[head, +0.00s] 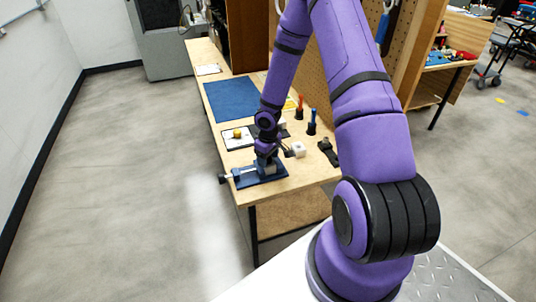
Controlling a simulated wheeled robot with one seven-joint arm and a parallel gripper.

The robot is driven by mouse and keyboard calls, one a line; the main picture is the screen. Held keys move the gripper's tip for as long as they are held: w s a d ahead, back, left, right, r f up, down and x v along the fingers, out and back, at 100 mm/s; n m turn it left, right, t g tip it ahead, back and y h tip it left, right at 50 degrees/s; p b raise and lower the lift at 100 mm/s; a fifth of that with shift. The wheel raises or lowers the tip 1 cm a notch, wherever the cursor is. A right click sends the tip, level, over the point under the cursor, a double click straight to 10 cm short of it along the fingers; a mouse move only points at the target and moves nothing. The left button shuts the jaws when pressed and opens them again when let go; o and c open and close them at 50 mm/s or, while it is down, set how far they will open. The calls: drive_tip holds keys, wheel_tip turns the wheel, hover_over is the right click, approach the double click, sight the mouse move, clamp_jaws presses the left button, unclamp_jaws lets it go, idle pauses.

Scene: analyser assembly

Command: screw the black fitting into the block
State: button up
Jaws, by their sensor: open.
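My gripper (266,160) is at the end of my purple arm, low over a blue vise-like fixture (258,180) at the near end of the wooden table. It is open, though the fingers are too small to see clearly. I cannot pick out the black fitting for sure. The gripper and wrist hide whatever is between the fixture's jaws.
A pegboard (330,75) stands along the right side. The floor at left is clear.

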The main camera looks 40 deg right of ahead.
drive_tip(key=c, duration=1)
drive_tip(key=m, duration=0.6)
drive_tip(key=o, duration=1.6)
drive_tip(key=shift+c, duration=0.2)
drive_tip(key=shift+r, duration=0.1)
drive_tip(key=shift+r, duration=3.4)
